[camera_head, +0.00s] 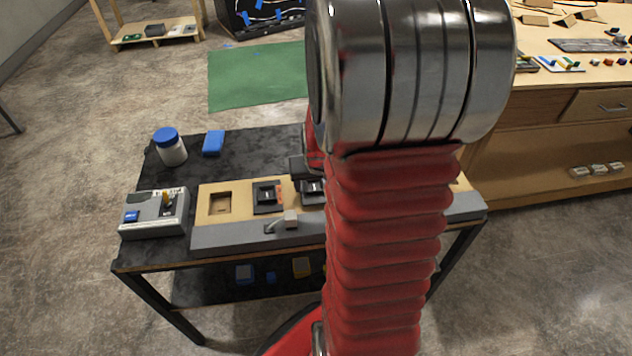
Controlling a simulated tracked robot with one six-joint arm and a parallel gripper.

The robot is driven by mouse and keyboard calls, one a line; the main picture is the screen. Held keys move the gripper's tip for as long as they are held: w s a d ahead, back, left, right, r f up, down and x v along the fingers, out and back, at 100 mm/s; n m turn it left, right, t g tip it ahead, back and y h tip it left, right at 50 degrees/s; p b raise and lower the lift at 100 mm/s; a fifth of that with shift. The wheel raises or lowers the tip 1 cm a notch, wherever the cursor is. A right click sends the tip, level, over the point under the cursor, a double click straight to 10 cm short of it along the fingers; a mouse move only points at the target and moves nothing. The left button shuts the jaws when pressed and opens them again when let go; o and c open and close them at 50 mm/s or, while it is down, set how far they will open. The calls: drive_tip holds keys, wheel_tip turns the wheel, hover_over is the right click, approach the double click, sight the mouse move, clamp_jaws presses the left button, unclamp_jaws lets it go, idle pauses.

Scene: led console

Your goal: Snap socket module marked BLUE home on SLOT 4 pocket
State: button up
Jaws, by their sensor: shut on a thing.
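The console (237,188) is a light wood panel with a grey front ledge on a black table. Its leftmost pocket (220,204) is empty. The pocket to its right holds a black socket module (265,197) with an orange mark beside it. Another black module (313,190) shows further right, partly hidden by my arm. My gripper (303,168) shows only in part, as dark pieces just above that module, and is shut on a module. I cannot read any slot or colour marking. The right part of the panel is mostly hidden behind my arm.
A lever with a pale knob (290,220) stands on the front ledge. A grey switch box (152,229) is to the left. A blue-lidded jar (170,150) and a blue block (213,143) stand behind. A wooden workbench (545,135) is at the right.

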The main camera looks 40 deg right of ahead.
drive_tip(key=shift+f, duration=0.55)
idle(1.1)
drive_tip(key=o, duration=1.2)
drive_tip(key=shift+c, duration=0.2)
drive_tip(key=shift+r, duration=0.1)
drive_tip(key=shift+s+a+r, duration=0.15)
drive_tip(key=shift+s+r, duration=0.05)
drive_tip(key=shift+r, duration=0.5)
drive_tip(key=v, duration=1.2)
drive_tip(key=shift+s, duration=0.1)
